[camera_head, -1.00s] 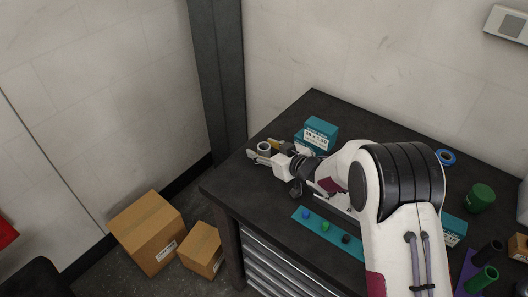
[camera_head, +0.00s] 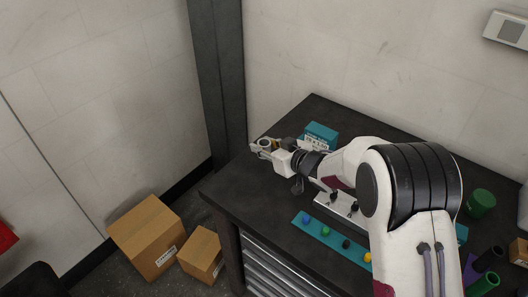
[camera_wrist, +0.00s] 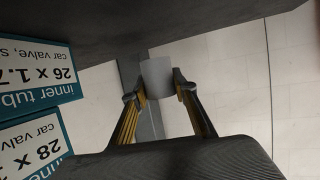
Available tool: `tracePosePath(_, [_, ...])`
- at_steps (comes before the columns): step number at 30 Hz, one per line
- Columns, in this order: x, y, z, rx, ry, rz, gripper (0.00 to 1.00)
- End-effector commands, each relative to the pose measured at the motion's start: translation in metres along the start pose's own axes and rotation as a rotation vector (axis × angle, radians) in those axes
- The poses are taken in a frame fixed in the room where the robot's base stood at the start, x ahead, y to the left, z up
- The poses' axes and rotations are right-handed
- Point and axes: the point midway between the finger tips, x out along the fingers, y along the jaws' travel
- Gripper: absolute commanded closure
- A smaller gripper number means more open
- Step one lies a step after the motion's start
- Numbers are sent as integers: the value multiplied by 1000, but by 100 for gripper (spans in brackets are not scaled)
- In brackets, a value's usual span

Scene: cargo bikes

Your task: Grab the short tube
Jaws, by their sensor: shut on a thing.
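The short tube (camera_wrist: 158,78) is a plain light-grey piece between my fingertips in the wrist view. My gripper (camera_wrist: 160,88) is shut on it, one finger on each side, with the wall and dark post behind. In the head view, my gripper (camera_head: 264,145) is over the far left part of the dark table, and the tube's round end (camera_head: 266,143) shows between the fingers. The exact height above the table is hard to tell.
Teal inner tube boxes (camera_head: 320,133) stand just right of my gripper; they also show in the wrist view (camera_wrist: 40,75). A teal strip with coloured knobs (camera_head: 325,236), a green jar (camera_head: 480,203) and upright dark tubes (camera_head: 489,257) are farther right. Cardboard boxes (camera_head: 146,235) lie on the floor.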

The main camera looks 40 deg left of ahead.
Motion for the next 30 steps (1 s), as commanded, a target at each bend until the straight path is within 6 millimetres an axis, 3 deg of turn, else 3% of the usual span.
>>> tracePosePath(6, [-13,0,-32,-2,3,1,99])
tracePosePath(13, [-22,0,-53,-2,2,1,99])
tracePosePath(30, [-24,0,-59,-1,1,0,99])
